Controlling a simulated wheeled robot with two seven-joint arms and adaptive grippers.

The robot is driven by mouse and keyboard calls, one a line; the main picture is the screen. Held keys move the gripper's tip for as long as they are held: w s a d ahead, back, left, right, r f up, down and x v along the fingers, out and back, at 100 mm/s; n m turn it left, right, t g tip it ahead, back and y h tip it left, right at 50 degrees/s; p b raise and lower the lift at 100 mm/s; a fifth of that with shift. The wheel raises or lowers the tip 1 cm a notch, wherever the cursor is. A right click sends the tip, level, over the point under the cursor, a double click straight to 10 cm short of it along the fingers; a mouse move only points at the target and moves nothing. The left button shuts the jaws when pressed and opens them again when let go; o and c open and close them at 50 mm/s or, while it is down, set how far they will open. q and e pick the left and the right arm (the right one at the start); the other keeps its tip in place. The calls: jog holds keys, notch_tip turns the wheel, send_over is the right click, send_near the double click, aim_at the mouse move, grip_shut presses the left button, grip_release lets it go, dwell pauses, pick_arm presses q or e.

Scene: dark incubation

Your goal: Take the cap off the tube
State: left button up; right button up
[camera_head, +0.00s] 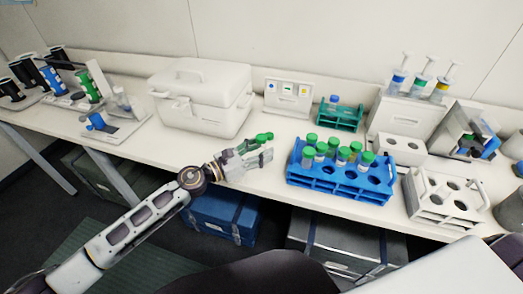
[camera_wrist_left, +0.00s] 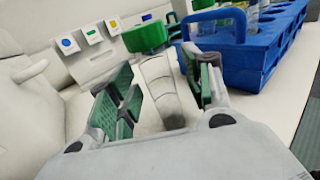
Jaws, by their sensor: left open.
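A clear tube (camera_wrist_left: 165,92) with a green screw cap (camera_wrist_left: 147,37) is between the spread fingers of my left gripper (camera_wrist_left: 160,95) in the left wrist view. The cap is on the tube, beyond the fingertips. In the head view, the green cap (camera_head: 264,136) shows at the fingertips of my left gripper (camera_head: 256,152), over the front part of the bench, left of the blue rack. The fingers hide most of the tube there, and I cannot tell what supports it. My left gripper is open. My right gripper is not in view.
A blue rack (camera_head: 340,183) with several green-capped tubes stands to the right on the white bench (camera_head: 140,155). A white lidded box (camera_head: 200,98) and a small panel (camera_head: 289,95) stand behind. A green rack (camera_head: 340,117) and a white rack (camera_head: 445,200) stand farther right.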

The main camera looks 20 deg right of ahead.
pick_arm(q)
jog(key=shift+d, duration=0.25)
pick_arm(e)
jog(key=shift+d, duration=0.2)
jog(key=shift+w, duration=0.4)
pick_arm(q)
jog(key=c, duration=1)
jog(key=shift+o, duration=0.2)
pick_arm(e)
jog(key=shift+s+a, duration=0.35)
pick_arm(q)
jog(key=shift+r, duration=0.1)
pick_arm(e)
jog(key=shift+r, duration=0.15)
